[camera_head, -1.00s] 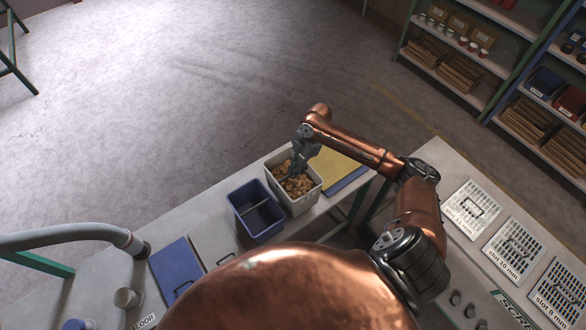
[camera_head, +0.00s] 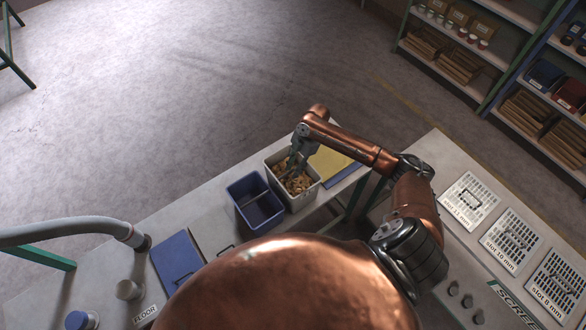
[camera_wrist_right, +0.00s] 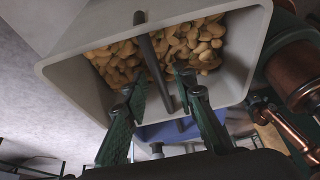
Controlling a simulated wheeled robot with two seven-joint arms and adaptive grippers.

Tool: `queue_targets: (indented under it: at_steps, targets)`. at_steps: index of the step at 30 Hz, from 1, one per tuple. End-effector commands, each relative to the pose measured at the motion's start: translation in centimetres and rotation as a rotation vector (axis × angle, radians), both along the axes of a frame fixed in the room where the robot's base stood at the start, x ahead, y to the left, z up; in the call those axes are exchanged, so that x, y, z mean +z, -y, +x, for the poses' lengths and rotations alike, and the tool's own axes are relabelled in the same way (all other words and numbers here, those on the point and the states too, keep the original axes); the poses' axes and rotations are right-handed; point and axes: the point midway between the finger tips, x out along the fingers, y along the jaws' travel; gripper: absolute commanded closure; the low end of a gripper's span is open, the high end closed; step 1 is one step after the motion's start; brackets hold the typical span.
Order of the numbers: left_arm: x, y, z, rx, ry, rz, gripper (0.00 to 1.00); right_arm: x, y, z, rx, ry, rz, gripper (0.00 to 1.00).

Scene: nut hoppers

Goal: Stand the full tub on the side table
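The full tub is a pale grey tub (camera_head: 307,203) heaped with tan nuts, standing on the bench in the head view. A dark bar handle (camera_wrist_right: 152,50) spans its top in the right wrist view, where its pale wall (camera_wrist_right: 75,88) also shows. My right gripper (camera_head: 290,172) is over the tub, reaching down to its mouth. In the right wrist view its two green fingers (camera_wrist_right: 160,82) are spread apart, one on each side of the bar, with gaps showing. My left gripper is not in view. I cannot tell which surface is the side table.
An empty blue tub (camera_head: 256,205) stands close beside the full tub. A yellow panel (camera_head: 334,162) lies on its other side. A grey hose (camera_head: 80,230) and blue panel (camera_head: 177,262) are at left. Green legs (camera_head: 10,55) show at the far left. Open floor lies behind the bench.

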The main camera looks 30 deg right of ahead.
Motion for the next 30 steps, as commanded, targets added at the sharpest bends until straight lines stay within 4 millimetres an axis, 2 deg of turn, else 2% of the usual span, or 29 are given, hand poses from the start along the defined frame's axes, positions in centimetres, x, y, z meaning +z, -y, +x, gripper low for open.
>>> queue_targets:
  at_steps: [5, 8, 21, 25, 30]
  targets:
    - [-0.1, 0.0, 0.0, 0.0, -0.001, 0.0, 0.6, 0.4, 0.2, 0.1, 0.0, 0.002, -0.001, 0.75]
    - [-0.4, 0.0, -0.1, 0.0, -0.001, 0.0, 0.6, 1.5, 0.7, 0.2, -0.001, 0.004, -0.001, 0.75]
    - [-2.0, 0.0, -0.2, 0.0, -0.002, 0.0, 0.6, 9.3, 3.9, 0.5, -0.001, 0.002, -0.001, 0.75]
    - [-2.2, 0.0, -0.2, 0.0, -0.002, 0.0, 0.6, 10.5, 4.4, 0.5, 0.0, 0.001, 0.0, 0.75]
    - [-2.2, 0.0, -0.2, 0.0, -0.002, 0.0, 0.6, 11.1, 4.5, 0.5, 0.0, 0.0, 0.001, 0.75]
